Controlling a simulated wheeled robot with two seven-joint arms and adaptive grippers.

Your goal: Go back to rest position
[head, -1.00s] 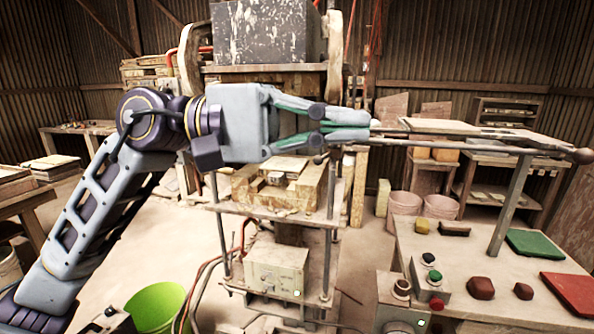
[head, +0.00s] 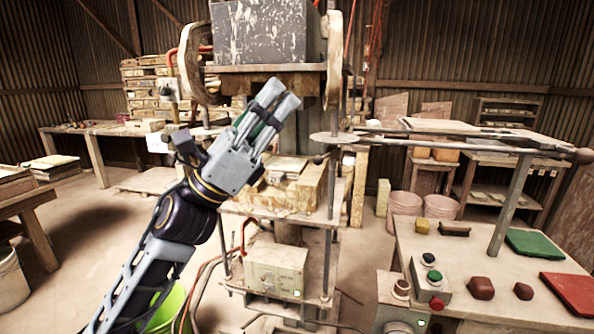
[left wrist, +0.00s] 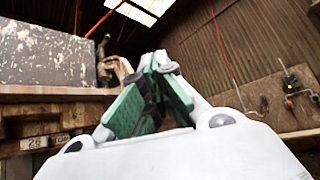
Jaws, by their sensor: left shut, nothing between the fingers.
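My left gripper (head: 281,97) is in the middle of the head view, pointing up and to the right, in front of the tile press (head: 264,36). Its fingers are together with nothing between them. In the left wrist view its green-padded fingertips (left wrist: 160,62) meet, with the press's dark block (left wrist: 45,55) to the left. The gripper hides part of the press frame and mould area. My right gripper is not in view.
A long metal lever (head: 440,142) reaches right from the press over a table (head: 455,270) with clay lumps, coloured tiles and a button box (head: 431,280). A green bucket (head: 165,308) stands on the floor at lower left. Shelves and benches line the back.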

